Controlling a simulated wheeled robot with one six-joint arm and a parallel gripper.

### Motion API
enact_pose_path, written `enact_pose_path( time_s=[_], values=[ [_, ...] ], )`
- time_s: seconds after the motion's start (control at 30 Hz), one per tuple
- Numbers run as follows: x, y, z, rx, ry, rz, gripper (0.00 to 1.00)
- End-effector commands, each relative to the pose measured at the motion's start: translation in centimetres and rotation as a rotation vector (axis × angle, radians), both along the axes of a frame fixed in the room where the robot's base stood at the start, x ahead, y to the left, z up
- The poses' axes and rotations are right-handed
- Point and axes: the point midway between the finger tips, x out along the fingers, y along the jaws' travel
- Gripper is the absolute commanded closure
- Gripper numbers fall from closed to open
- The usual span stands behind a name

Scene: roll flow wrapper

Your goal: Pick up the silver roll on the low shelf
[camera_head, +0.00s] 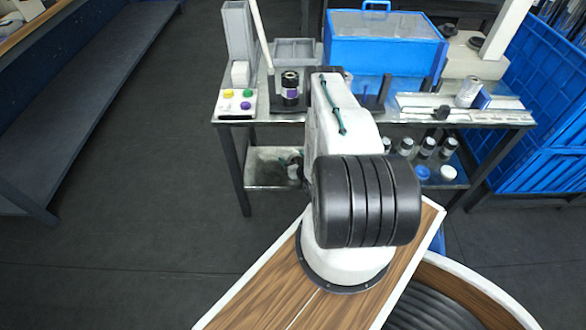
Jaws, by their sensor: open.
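The low shelf (262,174) runs under the metal table. Several dark rolls with silvery bands stand at its right, one of them a roll (427,148) beside others like it; I cannot tell which is the silver roll. My white arm reaches over the table and covers the middle of the shelf. A small dark and teal shape at the shelf's left part seems to be the end of my arm with my gripper (294,168), open. Its fingers are mostly hidden, and I see nothing held.
The tabletop holds a blue box (386,46), a button panel (238,100), a dark roll with a purple band (290,88) and a grey tray (296,51). Blue crates (545,110) stand close at the right. Table legs flank the shelf. The floor at left is clear.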

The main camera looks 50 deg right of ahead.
Motion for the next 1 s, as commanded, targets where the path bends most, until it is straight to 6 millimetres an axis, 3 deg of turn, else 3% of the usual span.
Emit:
enact_pose_path(
  time_s=[0.03, 0.2, 0.37, 1.0],
  values=[
    [-1.2, 0.0, -1.0, -0.022, -0.044, -0.012, 0.19],
    [-4.3, 0.5, -2.4, -0.096, -0.161, -0.037, 0.19],
    [-5.7, 1.0, -2.9, -0.132, -0.210, -0.048, 0.19],
    [0.8, -2.3, -3.4, -0.138, -0.216, -0.048, 0.19]
  ],
)
